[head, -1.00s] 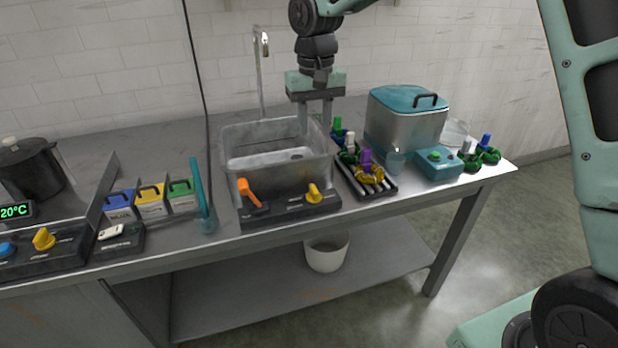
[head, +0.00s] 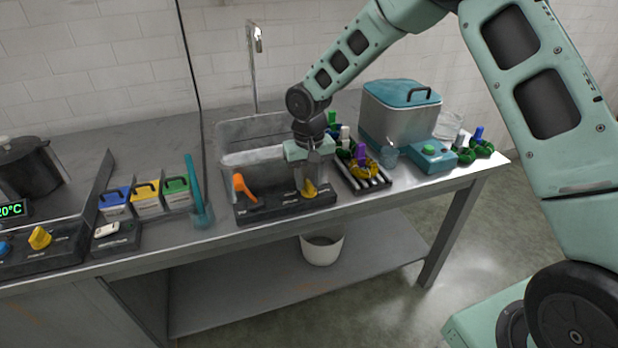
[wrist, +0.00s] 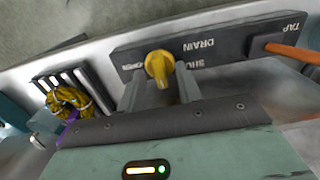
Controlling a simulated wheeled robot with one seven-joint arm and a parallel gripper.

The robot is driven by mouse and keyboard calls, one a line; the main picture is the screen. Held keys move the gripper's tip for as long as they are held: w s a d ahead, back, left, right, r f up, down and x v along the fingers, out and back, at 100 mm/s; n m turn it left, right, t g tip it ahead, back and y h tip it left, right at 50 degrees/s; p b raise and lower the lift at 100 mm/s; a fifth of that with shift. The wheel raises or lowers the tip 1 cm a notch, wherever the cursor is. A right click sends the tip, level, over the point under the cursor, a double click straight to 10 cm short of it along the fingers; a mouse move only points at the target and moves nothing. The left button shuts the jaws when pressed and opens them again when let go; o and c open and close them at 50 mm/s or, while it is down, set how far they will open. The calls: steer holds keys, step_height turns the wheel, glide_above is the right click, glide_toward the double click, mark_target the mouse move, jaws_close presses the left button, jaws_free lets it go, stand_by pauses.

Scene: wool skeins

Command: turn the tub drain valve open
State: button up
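The drain valve is a yellow knob (head: 309,188) on the black panel (head: 270,207) in front of the grey tub (head: 228,133). In the wrist view the knob (wrist: 159,66) sits beside the word DRAIN, with smaller lettering on either side, upside down. My gripper (head: 311,186) points down at the knob from above. In the wrist view its two fingers (wrist: 160,78) are apart, one on each side of the knob, with gaps showing. Whether either finger touches it, I cannot tell. The orange tap lever (head: 241,187) is on the same panel, to the left.
A rack (head: 366,178) with wool skeins stands close to the right of the panel. A teal-lidded steel box (head: 400,115) is behind it. Blue, yellow and green boxes (head: 147,198) and a teal stick (head: 194,185) stand to the left. A white bucket (head: 321,250) is on the shelf below.

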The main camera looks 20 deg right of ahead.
steer(key=shift+f, duration=0.15)
jaws_close()
steer(key=shift+m, duration=0.4)
steer(key=shift+m+b, duration=0.45)
steer(key=shift+m, duration=0.55)
steer(key=m, duration=0.3)
steer(key=shift+m, duration=0.3)
steer(key=m+p, duration=0.1)
steer(key=m, duration=0.5)
steer(key=shift+r, duration=0.2)
steer(key=m+p, duration=0.2)
steer(key=m, duration=0.3)
steer(key=shift+f+p, duration=0.1)
steer(key=shift+p, duration=0.3)
steer(key=shift+m, duration=0.4)
